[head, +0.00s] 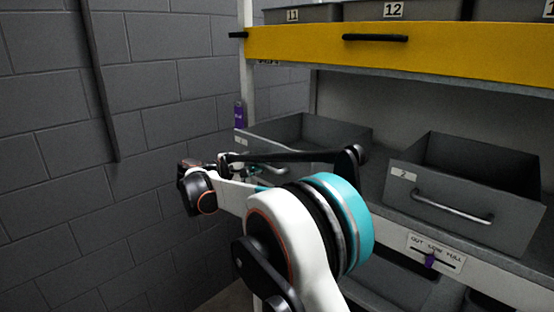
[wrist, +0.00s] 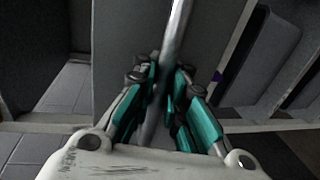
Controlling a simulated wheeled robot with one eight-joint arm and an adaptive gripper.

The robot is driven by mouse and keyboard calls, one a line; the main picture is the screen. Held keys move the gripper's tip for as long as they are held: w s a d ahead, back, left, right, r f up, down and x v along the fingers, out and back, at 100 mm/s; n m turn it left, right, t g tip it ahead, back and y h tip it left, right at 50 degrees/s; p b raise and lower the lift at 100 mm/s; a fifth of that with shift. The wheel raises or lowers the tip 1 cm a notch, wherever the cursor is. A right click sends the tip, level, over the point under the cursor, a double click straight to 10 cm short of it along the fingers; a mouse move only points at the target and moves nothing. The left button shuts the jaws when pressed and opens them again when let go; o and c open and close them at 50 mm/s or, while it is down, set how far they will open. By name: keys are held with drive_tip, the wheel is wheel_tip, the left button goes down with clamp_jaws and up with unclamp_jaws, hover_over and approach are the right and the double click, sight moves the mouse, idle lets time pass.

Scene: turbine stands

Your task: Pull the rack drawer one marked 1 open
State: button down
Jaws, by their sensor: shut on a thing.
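Drawer one (head: 312,130) is a grey open-topped bin at the left end of the rack's middle shelf. A pale label (head: 241,141) shows at its left corner, its number too small to read surely. My arm hides much of its front, so I cannot tell how far out it stands. My gripper (head: 262,172) is at that front, partly hidden by my own arm. In the wrist view my gripper (wrist: 160,82) has its teal fingers closed around the metal bar handle (wrist: 176,35), against the grey drawer front (wrist: 115,50).
Drawer 2 (head: 465,180) stands to the right on the same shelf. Above is a yellow drawer front (head: 450,52) with a black handle, under bins marked 11 and 12. A sign (head: 436,252) hangs on the shelf edge. A grey block wall (head: 60,180) stands left.

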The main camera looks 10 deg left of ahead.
drive_tip(key=f+v, duration=0.1)
drive_tip(key=v, duration=0.8)
drive_tip(key=shift+s+a+f, duration=0.2)
drive_tip(key=shift+s+f, duration=0.15)
drive_tip(key=c, duration=1.6)
unclamp_jaws()
drive_tip(key=shift+c, duration=0.2)
drive_tip(key=shift+s+a, duration=0.1)
drive_tip(key=v, duration=1.1)
drive_tip(key=shift+s+a, duration=0.2)
drive_tip(key=shift+s, duration=0.1)
drive_tip(key=shift+r, duration=0.1)
